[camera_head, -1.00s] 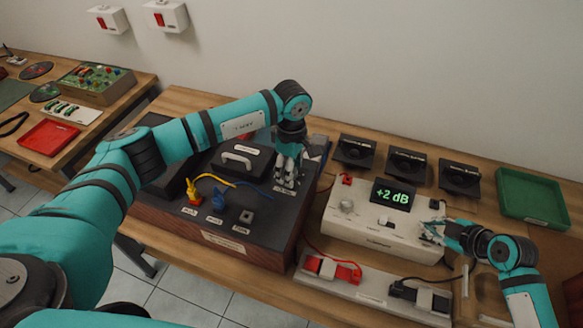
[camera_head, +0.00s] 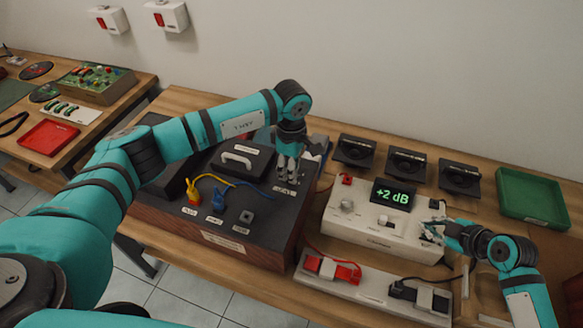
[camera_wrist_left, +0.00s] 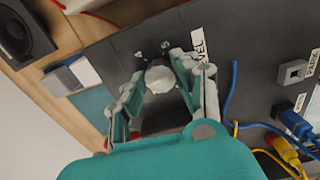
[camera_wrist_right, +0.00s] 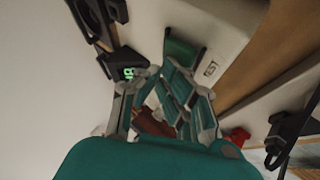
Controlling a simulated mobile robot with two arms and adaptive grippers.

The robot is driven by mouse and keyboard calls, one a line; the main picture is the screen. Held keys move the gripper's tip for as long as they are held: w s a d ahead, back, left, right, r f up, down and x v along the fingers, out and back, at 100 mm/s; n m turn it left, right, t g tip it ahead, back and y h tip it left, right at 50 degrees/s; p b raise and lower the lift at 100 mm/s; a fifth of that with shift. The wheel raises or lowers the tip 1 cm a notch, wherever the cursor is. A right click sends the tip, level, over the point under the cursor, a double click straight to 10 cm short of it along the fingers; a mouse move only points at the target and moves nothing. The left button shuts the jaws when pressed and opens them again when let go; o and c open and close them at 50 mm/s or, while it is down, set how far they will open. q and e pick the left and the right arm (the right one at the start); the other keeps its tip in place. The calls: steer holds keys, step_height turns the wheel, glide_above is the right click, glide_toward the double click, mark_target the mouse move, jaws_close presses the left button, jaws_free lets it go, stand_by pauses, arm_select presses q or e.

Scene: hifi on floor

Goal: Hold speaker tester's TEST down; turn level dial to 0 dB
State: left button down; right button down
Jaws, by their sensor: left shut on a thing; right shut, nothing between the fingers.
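The level dial (camera_wrist_left: 160,79) is a round silver knob on the dark console (camera_head: 215,190), beside a label (camera_wrist_left: 197,42) partly hidden but ending in "VEL". My left gripper (camera_head: 287,178) reaches down to it, its fingers shut on both sides of the knob. My right gripper (camera_head: 434,231) is shut and empty, its fingertips down at the tester's right end. They hide the TEST button, so I cannot see whether it is pressed.
Several black speakers (camera_head: 407,165) stand behind the tester, with a green tray (camera_head: 530,196) to their right. A white strip with red and black plugs (camera_head: 345,272) lies in front. Yellow and blue leads (camera_head: 215,180) cross the console.

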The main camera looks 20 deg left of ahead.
arm_select(q)
steer(key=n, duration=1)
steer(key=shift+n, duration=0.3)
stand_by(0.4)
steer(key=c, duration=1)
jaws_free()
step_height(320, 180, up, 12)
steer(key=shift+r, duration=0.1)
